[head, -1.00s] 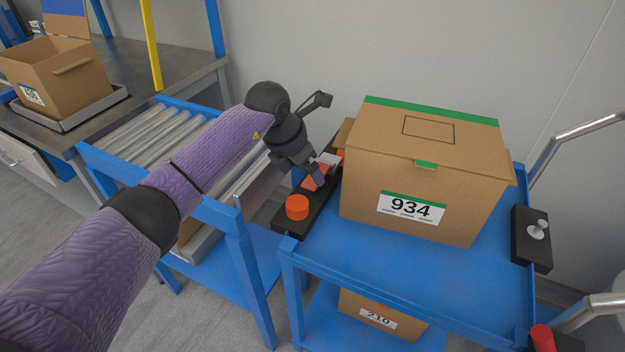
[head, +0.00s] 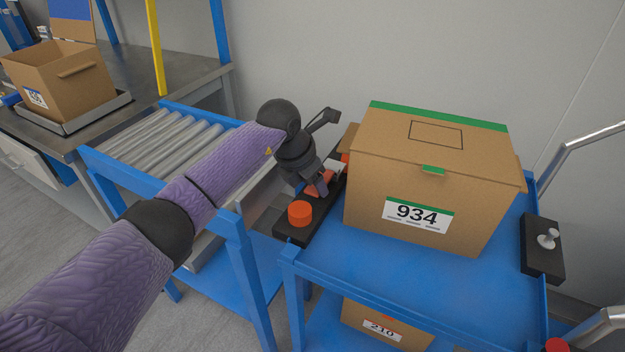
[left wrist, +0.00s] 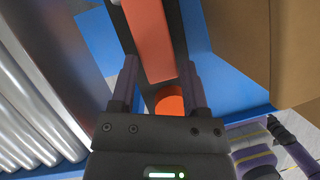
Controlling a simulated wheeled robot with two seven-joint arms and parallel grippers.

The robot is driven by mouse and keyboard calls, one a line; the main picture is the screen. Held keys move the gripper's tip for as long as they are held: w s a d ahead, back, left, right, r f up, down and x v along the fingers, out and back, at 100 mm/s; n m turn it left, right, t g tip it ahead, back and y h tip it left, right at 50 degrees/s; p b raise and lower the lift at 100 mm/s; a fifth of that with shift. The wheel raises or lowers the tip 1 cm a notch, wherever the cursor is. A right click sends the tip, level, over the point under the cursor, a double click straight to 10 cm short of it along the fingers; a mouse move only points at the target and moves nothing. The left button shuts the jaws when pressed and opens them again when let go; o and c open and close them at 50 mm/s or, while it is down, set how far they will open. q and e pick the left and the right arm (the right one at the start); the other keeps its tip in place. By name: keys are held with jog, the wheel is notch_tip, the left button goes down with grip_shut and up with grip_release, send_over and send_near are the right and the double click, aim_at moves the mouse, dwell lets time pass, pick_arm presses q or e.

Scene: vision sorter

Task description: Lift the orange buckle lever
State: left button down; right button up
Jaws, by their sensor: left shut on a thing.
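The orange buckle lever (head: 328,176) is on a black block (head: 290,228) at the left edge of the blue cart, mostly hidden by my left gripper in the head view. In the left wrist view the lever (left wrist: 149,35) is a long orange bar that runs up between the fingers. My left gripper (head: 321,190) points down at it and is shut on it. Its two fingers (left wrist: 161,88) also show in the left wrist view. A round orange knob (head: 300,212) stands on the block nearer to me, just beyond the fingers.
A closed cardboard box (head: 432,180) labelled 934 stands on the blue cart (head: 360,250), close to the right of the gripper. A roller conveyor (head: 165,140) lies left, under my arm. Another box (head: 385,325) sits on the lower shelf. A black block with a grey knob (head: 546,240) is at right.

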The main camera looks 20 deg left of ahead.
pick_arm(q)
jog(key=shift+w+d+r+g, duration=0.1)
jog(key=shift+w+r+g, duration=0.1)
jog(key=shift+g, duration=0.4)
jog(key=shift+w+r+g+b, duration=0.15)
jog(key=shift+g+b, duration=0.55)
jog(key=shift+b, duration=0.5)
jog(key=shift+r, duration=0.4)
jog(key=shift+c, duration=0.6)
grip_release()
